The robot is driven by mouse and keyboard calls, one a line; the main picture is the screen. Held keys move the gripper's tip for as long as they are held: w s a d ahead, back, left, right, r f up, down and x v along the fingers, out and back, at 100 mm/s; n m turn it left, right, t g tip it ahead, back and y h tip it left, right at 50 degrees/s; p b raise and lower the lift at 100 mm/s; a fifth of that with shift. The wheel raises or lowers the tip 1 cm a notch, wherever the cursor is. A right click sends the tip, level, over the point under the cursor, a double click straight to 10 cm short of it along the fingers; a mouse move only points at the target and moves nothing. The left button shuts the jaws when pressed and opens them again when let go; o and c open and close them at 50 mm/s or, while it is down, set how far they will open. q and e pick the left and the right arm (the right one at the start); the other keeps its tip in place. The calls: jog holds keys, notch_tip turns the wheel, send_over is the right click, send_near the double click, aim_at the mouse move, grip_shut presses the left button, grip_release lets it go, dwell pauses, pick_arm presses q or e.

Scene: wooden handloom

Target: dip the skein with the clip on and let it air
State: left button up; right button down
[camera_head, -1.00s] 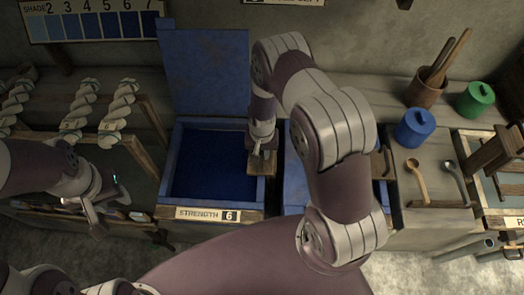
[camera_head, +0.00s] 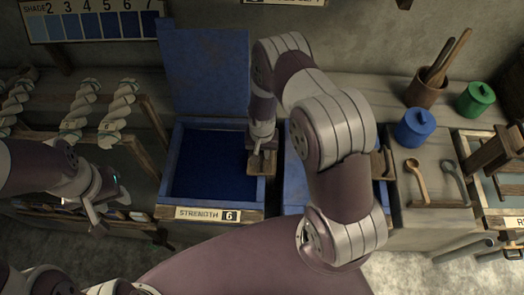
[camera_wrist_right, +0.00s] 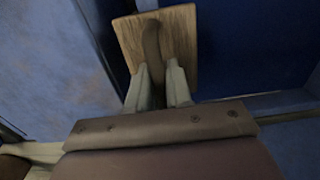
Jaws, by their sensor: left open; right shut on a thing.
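The open vat (camera_head: 215,208) marked "STRENGTH 6" holds dark blue liquid (camera_head: 208,165). My right gripper (camera_head: 262,148) is at the vat's right edge, pointing down. It is shut on the dark brown grip of a small wooden plate (camera_head: 263,168); the right wrist view shows this plate (camera_wrist_right: 182,55) and the grip (camera_wrist_right: 152,45) between the fingers. Whether anything hangs below the plate is hidden. White twisted skeins (camera_head: 82,108) hang on the rack at the left; none shows in the liquid. My left gripper (camera_head: 108,205) is open and empty, left of the vat. I cannot make out the clip.
A blue lid panel (camera_head: 205,70) stands upright behind the vat. A second, blue-topped vat (camera_head: 295,185) is to the right, partly behind my right arm. Blue (camera_head: 415,128) and green (camera_head: 475,100) pots, ladles (camera_head: 417,180) and a wooden tool cup (camera_head: 426,92) stand further right.

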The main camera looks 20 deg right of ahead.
notch_tip(320, 180, up, 18)
jog(key=p, duration=1.4)
jog(key=shift+r+p, duration=0.15)
jog(key=shift+p, duration=0.25)
jog(key=shift+w, duration=0.1)
grip_release()
notch_tip(320, 180, up, 7)
jog(key=p, duration=0.5)
